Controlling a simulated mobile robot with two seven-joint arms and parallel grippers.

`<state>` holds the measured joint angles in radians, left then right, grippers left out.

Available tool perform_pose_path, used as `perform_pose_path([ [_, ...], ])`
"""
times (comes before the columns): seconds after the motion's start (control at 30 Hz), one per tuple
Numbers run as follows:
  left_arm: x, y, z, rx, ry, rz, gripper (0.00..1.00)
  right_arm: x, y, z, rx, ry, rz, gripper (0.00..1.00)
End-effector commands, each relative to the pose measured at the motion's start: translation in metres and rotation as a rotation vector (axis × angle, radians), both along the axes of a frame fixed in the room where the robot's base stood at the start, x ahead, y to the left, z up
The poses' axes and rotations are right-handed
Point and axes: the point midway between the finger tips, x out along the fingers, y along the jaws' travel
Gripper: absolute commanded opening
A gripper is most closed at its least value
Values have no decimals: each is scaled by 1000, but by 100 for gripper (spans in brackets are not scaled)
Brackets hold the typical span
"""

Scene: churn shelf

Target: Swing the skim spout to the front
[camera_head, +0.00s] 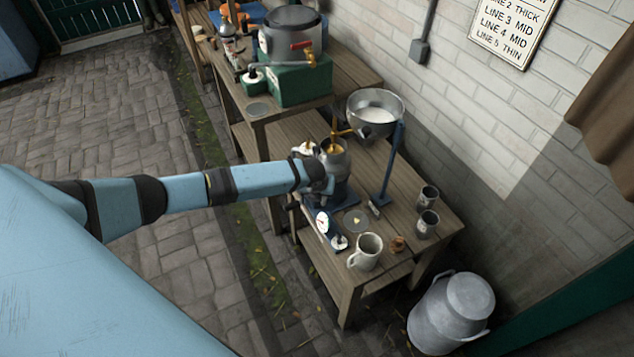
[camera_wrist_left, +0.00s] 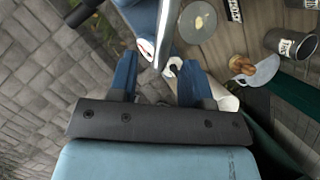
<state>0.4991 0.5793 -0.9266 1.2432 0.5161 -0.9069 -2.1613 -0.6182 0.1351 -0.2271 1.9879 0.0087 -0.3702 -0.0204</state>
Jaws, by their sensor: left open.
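A grey metal machine (camera_head: 336,158) with brass-coloured parts (camera_head: 338,130) at its top stands on the wooden bench, beside a metal bowl. I cannot tell for sure which part is the skim spout. My left gripper (camera_head: 325,176) is at the near side of this machine and hides part of it. In the left wrist view the two blue fingers (camera_wrist_left: 158,80) are apart. A pale metal bar (camera_wrist_left: 166,35) shows just beyond and between the fingertips; I cannot tell whether it touches them. My right gripper is not in view.
A dial (camera_head: 322,222), a mug (camera_head: 367,252) and two small cans (camera_head: 428,196) are on the bench. A milk can (camera_head: 468,300) stands on the floor. A pot (camera_head: 290,35) stands on a green block (camera_head: 290,88).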

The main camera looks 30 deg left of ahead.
Motion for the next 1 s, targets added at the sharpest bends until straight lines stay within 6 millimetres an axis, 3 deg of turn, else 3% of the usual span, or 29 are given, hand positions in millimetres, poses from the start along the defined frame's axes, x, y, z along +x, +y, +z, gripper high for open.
perform_pose_path([
  [0.2, -21, 0, 49, 2, -2, -3, 45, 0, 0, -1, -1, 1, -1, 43],
  [0.43, -37, -1, 86, 1, -2, -2, 45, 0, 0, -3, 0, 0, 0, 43],
  [0.63, -43, -2, 100, 0, 0, -1, 45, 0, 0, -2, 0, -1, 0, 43],
  [1.0, -43, -2, 101, 1, 0, 0, 45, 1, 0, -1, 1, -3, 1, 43],
])
